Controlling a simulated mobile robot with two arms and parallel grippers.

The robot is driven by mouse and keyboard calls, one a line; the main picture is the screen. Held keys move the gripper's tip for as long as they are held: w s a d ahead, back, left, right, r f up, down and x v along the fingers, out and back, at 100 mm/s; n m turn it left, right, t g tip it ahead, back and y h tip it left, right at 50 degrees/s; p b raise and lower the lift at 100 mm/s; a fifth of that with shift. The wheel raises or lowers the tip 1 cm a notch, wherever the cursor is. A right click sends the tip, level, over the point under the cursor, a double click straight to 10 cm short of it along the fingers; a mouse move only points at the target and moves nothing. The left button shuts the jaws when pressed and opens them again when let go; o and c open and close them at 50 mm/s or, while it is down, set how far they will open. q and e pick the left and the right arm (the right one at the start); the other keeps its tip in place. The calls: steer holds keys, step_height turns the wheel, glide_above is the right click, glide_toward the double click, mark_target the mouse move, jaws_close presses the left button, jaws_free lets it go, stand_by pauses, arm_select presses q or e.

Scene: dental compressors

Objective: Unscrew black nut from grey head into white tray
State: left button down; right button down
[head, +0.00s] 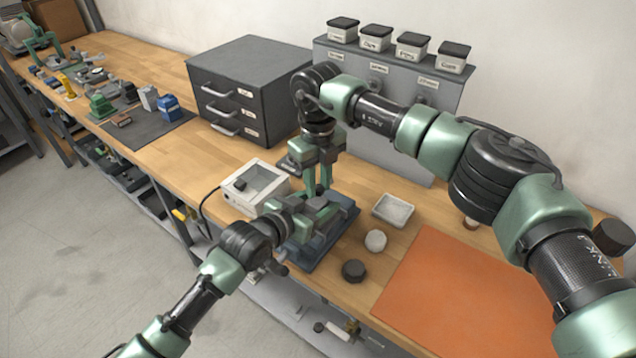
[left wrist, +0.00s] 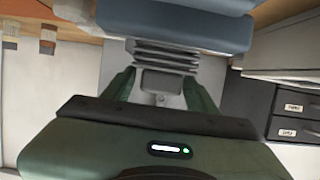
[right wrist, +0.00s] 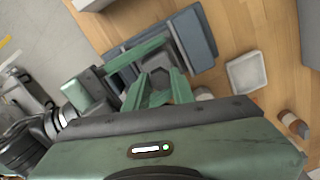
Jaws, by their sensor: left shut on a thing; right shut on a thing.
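The grey head (left wrist: 165,52) is a finned grey block. My left gripper (head: 308,214) comes in from the side, shut on it; in the left wrist view its fingers stand on both sides of the block. My right gripper (head: 322,192) points down from above over the same spot. In the right wrist view its fingers close around a dark, angular piece, the black nut (right wrist: 158,77), at the head. The fingers partly hide the nut, and its thread cannot be seen. The white tray (head: 393,211) stands on the bench to the right and looks empty.
A blue-grey base (head: 335,238) lies under the grippers. A white-topped box (head: 254,184) is close on the left. A white round piece (head: 376,240) and a black round piece (head: 353,270) lie between the base and the orange mat (head: 465,295). Grey drawers (head: 250,85) stand behind.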

mark_target(318, 187)
arm_select(q)
steer(key=shift+f, duration=0.1)
arm_select(e)
steer(key=shift+r, duration=2)
arm_select(q)
steer(key=shift+c, duration=1.9)
jaws_free()
